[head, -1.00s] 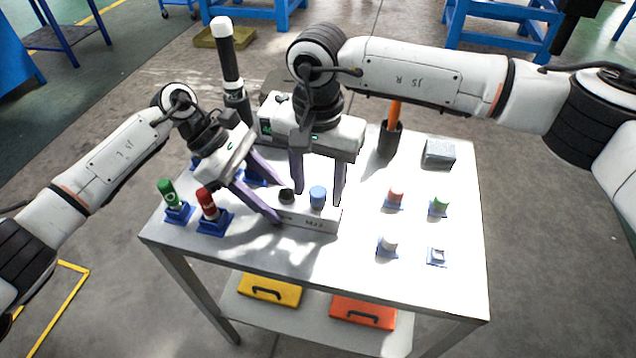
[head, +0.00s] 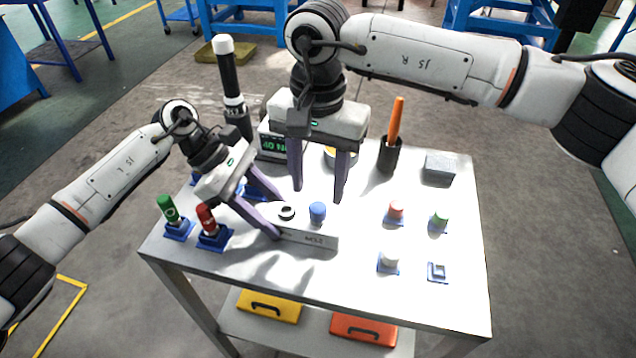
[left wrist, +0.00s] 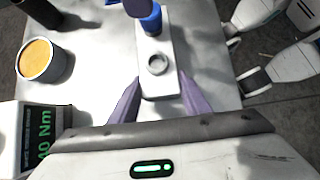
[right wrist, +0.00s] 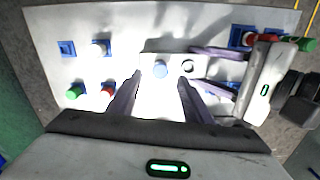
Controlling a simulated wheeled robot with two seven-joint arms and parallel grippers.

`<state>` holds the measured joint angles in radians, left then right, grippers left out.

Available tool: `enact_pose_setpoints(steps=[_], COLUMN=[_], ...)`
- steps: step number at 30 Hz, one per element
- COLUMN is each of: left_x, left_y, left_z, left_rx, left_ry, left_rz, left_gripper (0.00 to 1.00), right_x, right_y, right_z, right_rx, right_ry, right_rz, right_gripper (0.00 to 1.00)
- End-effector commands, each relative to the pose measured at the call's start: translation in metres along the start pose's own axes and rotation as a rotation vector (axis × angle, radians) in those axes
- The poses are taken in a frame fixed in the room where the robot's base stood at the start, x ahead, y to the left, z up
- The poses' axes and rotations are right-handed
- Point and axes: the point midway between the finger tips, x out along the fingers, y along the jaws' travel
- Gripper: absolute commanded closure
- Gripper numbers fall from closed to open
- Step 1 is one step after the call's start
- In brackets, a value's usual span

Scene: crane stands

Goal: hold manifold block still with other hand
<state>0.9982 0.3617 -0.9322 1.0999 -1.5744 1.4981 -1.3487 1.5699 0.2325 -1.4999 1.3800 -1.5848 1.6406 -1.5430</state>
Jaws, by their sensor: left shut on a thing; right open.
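The manifold block (head: 318,240) is a light grey bar lying on the table. A blue cap (head: 317,211) stands on its top, beside a dark-rimmed round port (head: 286,212). My left gripper (head: 278,216) is shut on the left end of the block, one finger along each long side; the left wrist view shows the block (left wrist: 157,80) between its fingers. My right gripper (head: 318,195) is open and empty, above and behind the blue cap. In the right wrist view the blue cap (right wrist: 160,70) shows between its fingers, apart from them.
Red (head: 396,210), green (head: 439,222) and white (head: 389,262) caps stand on blue holders at right. An empty-looking holder (head: 437,271) is near them. Green (head: 168,208) and red (head: 207,218) handled pieces stand at left. A black cup with an orange handle (head: 389,152) and grey block (head: 440,166) are behind.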

Motion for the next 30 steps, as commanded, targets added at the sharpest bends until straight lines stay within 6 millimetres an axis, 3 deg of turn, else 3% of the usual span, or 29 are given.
enact_pose_setpoints(steps=[8, 21, 30], left_x=[-0.001, -0.001, -0.001], left_y=[0.001, 0.001, 0.001], left_z=[0.002, 0.002, 0.002], left_rx=[0.002, 0.002, 0.002], left_ry=[-0.002, -0.002, -0.002], left_rz=[0.001, 0.001, 0.001], left_gripper=[0.88, 0.88, 0.88], right_x=[-0.011, -0.097, -0.120], right_y=[-0.001, -0.001, 0.000], right_z=[-0.001, 0.000, 0.000], right_rx=[0.000, 0.000, 0.000], right_ry=[0.002, 0.002, -0.001], right_rz=[-0.002, -0.002, 0.000], right_gripper=[0.54, 0.54, 0.54])
